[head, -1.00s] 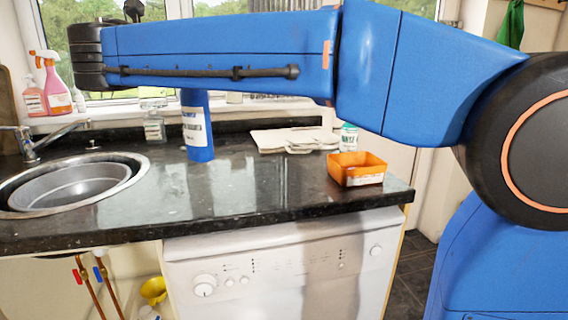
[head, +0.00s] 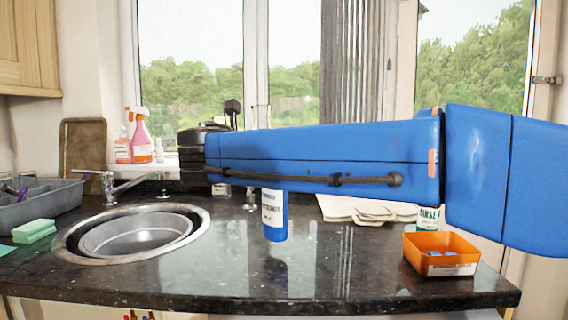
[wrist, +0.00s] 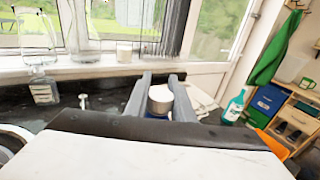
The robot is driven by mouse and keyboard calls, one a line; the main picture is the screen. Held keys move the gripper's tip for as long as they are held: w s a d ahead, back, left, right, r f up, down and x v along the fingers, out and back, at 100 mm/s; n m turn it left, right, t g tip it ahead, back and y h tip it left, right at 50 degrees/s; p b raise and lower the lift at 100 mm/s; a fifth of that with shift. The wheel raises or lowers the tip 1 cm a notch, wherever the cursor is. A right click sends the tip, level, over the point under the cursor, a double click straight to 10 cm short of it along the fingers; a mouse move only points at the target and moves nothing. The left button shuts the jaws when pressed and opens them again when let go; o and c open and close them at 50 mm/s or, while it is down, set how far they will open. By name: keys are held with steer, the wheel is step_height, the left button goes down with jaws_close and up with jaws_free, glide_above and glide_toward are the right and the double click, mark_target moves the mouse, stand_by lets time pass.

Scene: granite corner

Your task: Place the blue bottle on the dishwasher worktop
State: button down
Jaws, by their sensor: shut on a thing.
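The blue bottle (head: 274,218) with a white label is upright over the dark granite worktop (head: 335,270), right of the sink. My arm covers its upper part in the head view. In the wrist view my gripper (wrist: 161,84) has its two grey fingers on either side of the bottle's pale top (wrist: 160,98), shut on it. The gripper itself is hidden behind my arm in the head view. I cannot tell whether the bottle's base touches the worktop. A strip of the white dishwasher (head: 350,316) shows under the worktop's front edge.
The round sink (head: 75,250) is left. A clear glass bottle (wrist: 43,88) stands by the window. The worktop's front middle is clear.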

steer(key=shift+f, duration=1.75)
steer(key=c, duration=1.5)
jaws_free()
steer(key=shift+c, duration=0.2)
steer(key=v, duration=1.2)
